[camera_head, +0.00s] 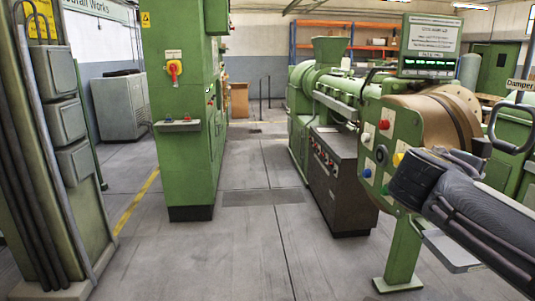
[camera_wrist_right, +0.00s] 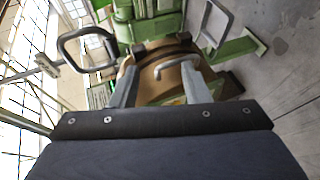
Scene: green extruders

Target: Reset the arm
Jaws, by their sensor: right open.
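My right arm (camera_head: 470,215) comes in from the lower right of the head view, in front of the green extruder (camera_head: 350,88). My right gripper (camera_wrist_right: 162,46) shows in the wrist view with its two grey fingers spread and dark tips apart. It is open, with nothing held between the fingers. Behind the fingers is the extruder's tan drum (camera_wrist_right: 150,88), with a bent grey lever (camera_wrist_right: 180,66) across it. The drum also shows in the head view (camera_head: 425,118). My left gripper is out of view.
A dark loop handle (camera_head: 490,128) stands near the "Damper" label (camera_head: 519,84); in the wrist view a loop (camera_wrist_right: 62,50) is left of the fingers. A green control panel (camera_head: 375,150) with coloured knobs is beside my arm. The central aisle floor (camera_head: 250,230) is clear.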

